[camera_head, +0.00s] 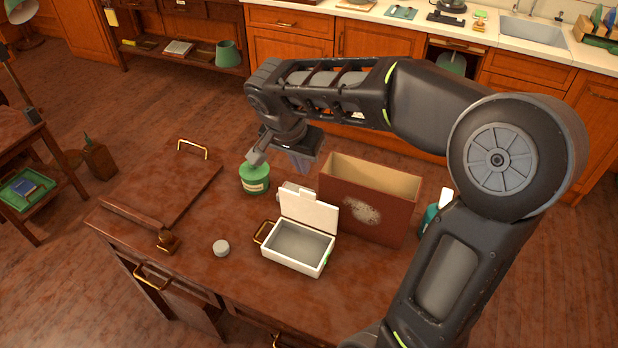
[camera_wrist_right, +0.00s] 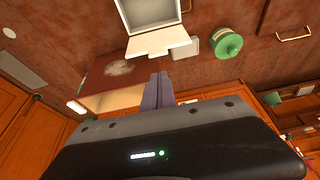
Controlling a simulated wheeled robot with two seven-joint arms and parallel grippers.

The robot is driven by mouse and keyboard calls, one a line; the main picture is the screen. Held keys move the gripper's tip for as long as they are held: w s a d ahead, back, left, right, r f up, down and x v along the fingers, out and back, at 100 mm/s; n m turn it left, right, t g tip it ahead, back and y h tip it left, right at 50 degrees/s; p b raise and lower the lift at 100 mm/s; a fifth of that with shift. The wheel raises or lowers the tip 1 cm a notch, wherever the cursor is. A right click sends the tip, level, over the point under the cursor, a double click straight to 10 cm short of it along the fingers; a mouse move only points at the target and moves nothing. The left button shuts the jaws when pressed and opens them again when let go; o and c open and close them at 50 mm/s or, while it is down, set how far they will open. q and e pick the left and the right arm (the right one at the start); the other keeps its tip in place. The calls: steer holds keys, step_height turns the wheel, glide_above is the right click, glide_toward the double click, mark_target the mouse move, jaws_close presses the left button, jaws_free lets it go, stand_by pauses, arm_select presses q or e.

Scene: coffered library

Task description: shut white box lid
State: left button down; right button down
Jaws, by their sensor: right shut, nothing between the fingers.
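The white box (camera_head: 298,248) stands on the brown table with its lid (camera_head: 309,212) raised, hinged at the back edge and standing nearly upright. Its inside is grey and looks empty. My right gripper (camera_head: 302,168) is behind the lid, above the table's far part, pointing down. Its fingers (camera_wrist_right: 157,90) are together with nothing between them. In the right wrist view the box (camera_wrist_right: 150,14) lies at the top, with the lid (camera_wrist_right: 157,45) beyond the fingertips, apart from them as far as I can tell. My left gripper does not show.
A brown open-topped box (camera_head: 365,205) stands right of the white box, close to my right fingers. A green jar (camera_head: 255,178) stands behind left.

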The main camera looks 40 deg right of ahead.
steer(key=p+x, duration=0.1)
steer(key=x, duration=0.9)
steer(key=shift+w+d+f, duration=0.1)
steer(key=shift+f, duration=0.05)
